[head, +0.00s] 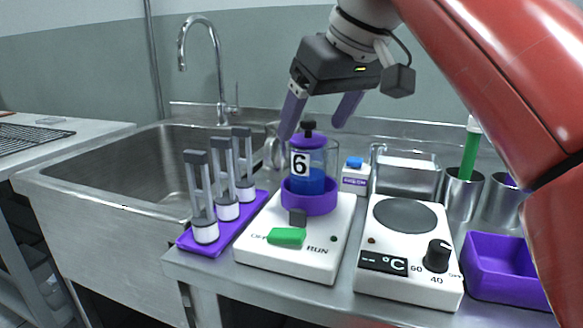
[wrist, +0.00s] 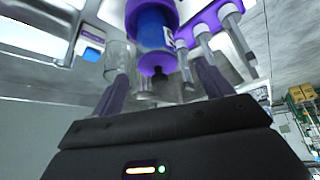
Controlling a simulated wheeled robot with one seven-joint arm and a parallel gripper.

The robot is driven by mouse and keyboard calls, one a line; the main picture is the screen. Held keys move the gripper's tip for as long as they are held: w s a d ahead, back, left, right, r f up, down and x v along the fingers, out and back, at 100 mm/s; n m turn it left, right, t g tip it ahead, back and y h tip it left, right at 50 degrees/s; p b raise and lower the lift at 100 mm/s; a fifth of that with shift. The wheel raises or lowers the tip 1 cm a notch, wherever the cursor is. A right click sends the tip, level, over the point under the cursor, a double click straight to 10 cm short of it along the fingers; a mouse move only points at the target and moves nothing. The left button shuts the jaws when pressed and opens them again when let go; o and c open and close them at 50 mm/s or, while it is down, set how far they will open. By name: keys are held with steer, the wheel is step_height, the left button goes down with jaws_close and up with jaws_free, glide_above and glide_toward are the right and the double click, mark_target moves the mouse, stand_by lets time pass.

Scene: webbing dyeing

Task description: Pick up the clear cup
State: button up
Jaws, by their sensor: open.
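A clear cup (head: 332,158) stands behind the blue jar marked 6 (head: 315,181), so the jar hides much of it in the head view. In the wrist view the clear cup (wrist: 118,60) shows to the left of the jar (wrist: 153,28), close to the left finger. My gripper (head: 313,127) is open, with its two purple fingers spread above and around the jar's black knob. In the wrist view my gripper (wrist: 160,88) has nothing clamped between its fingers. I cannot tell whether a finger touches the cup.
The jar sits in a purple ring on a white RUN unit (head: 293,258). A purple rack of tubes (head: 222,240) stands left, beside the sink (head: 110,190). A hot plate (head: 408,270), a small blue-capped bottle (head: 355,178), steel cups (head: 462,195) and a purple tray (head: 505,285) stand right.

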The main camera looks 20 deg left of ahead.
mark_target(311, 135)
steer(key=b+x, duration=0.2)
steer(key=x, duration=0.5)
steer(key=shift+w+d, duration=0.15)
steer(key=shift+d, duration=0.05)
steer(key=shift+r, duration=0.15)
steer(key=c, duration=1.2)
step_height(311, 135, up, 7)
steer(key=p, duration=0.4)
steer(key=shift+r+p, duration=0.25)
steer(key=shift+p, duration=0.05)
steer(key=shift+w+a+r, duration=0.1)
steer(key=shift+r, duration=1.1)
